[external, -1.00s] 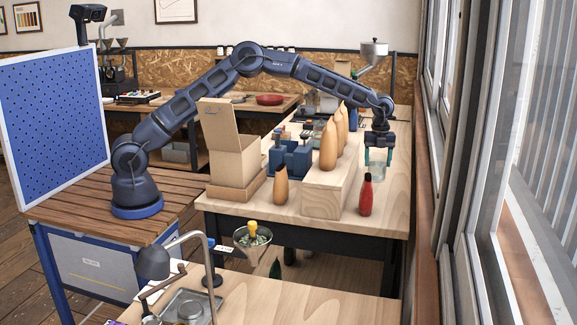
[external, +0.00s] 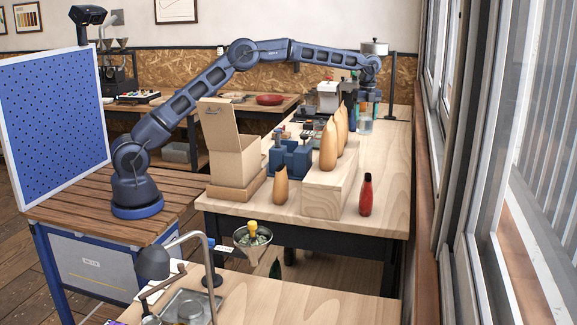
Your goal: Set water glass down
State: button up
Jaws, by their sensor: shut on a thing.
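The water glass (external: 365,125) is a small clear tumbler with a bluish tint at the far end of the long wooden workbench (external: 385,180). My gripper (external: 367,112) is shut on the glass from above, with its fingers along the glass's sides. The glass looks upright. It is at or just over the bench top; I cannot tell whether its base touches. The wooden blocks in front hide part of the bench near it.
Tall wooden pieces (external: 328,146) stand on a pale block (external: 330,190), nearer than the glass. A red bottle (external: 366,195) stands at the bench's near right. A white machine (external: 329,97) is left of my gripper. Windows line the right side.

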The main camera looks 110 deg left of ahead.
jog(key=s+a+r+n, duration=0.2)
jog(key=s+a+r, duration=0.4)
jog(key=s+a, duration=0.3)
jog(key=s+d+r+m, duration=0.1)
jog(key=s+d+r, duration=0.2)
jog(key=s+d, duration=0.35)
jog(key=s+d+f+m, duration=0.2)
jog(key=s+d+m, duration=0.1)
jog(key=d, duration=0.6)
jog(key=s+d+f+m, duration=0.2)
jog(key=s+d+f, duration=0.1)
jog(key=d, duration=0.5)
jog(key=s+d+f+m, duration=0.2)
jog(key=s+d+m, duration=0.1)
jog(key=d, duration=0.6)
jog(key=f, duration=1.9)
jog(key=shift+a+f, duration=0.2)
jog(key=shift+a, duration=0.05)
jog(key=o, duration=1.3)
jog(key=shift+f, duration=0.15)
